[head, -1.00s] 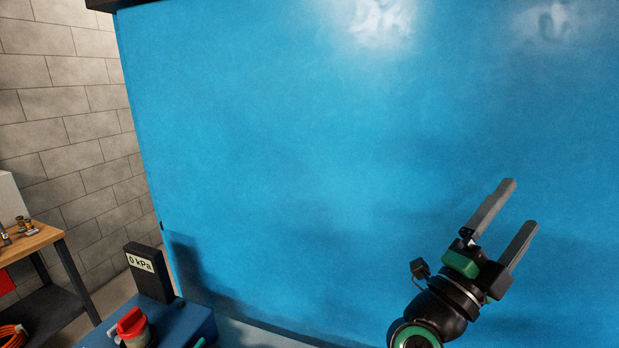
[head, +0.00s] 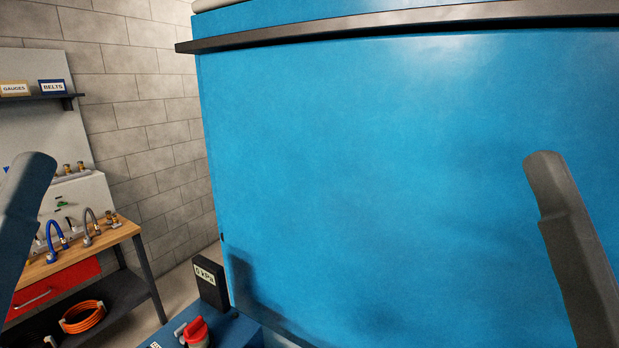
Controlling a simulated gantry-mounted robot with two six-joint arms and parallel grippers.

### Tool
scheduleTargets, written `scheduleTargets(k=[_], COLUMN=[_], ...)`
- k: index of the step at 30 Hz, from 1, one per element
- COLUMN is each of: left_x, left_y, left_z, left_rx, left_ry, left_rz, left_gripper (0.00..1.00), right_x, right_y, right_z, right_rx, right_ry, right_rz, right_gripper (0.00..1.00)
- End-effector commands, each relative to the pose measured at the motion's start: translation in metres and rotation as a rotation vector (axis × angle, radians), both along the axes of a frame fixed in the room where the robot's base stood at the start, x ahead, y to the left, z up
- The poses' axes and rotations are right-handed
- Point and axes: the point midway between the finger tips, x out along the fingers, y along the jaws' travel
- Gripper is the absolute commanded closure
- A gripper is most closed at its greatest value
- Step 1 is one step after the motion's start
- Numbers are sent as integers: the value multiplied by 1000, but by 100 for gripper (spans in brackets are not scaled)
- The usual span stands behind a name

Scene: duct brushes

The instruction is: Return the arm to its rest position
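Two dark grey bars of mine stand at the sides of the head view, large and close to the camera. The one at the left edge, at my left gripper (head: 30,190), leans up from the lower left. The one at the right, at my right gripper (head: 560,205), slants up from the lower right corner. Each looks like a finger seen side-on, with the rest of its gripper out of frame or hidden, so I cannot tell the opening. Nothing held is visible. Both stand in front of the scene, far apart.
A large blue cabinet (head: 390,170) with a dark top rim (head: 430,25) fills the middle and right. At left, a workbench (head: 122,235) holds hoses, with an orange coil (head: 82,318) below.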

Motion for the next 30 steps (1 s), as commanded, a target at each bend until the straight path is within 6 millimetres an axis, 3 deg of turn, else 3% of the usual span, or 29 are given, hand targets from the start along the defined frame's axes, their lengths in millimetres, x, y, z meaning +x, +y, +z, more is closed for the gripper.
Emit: scheduleTargets(k=[1, 3, 7, 11, 15, 30], left_x=[0, 0, 0, 0, 0, 0], left_y=[0, 0, 0, 0, 0, 0], left_z=[48, 84, 146, 184, 197, 193], left_rx=[0, 0, 0, 0, 0, 0], left_ry=[0, 0, 0, 0, 1, 2], left_rz=[0, 0, 0, 0, 0, 0], left_gripper=[50, 50, 50, 50, 50, 50], right_x=[0, 0, 0, 0, 0, 0], right_y=[0, 0, 0, 0, 0, 0], right_z=[48, 84, 146, 184, 197, 193], right_rx=[0, -1, -1, -1, -1, -1], right_ry=[0, -1, 0, 0, 0, 0], right_rz=[0, 1, 0, 0, 0, 0], right_gripper=[3, 3, 3, 3, 3, 3])
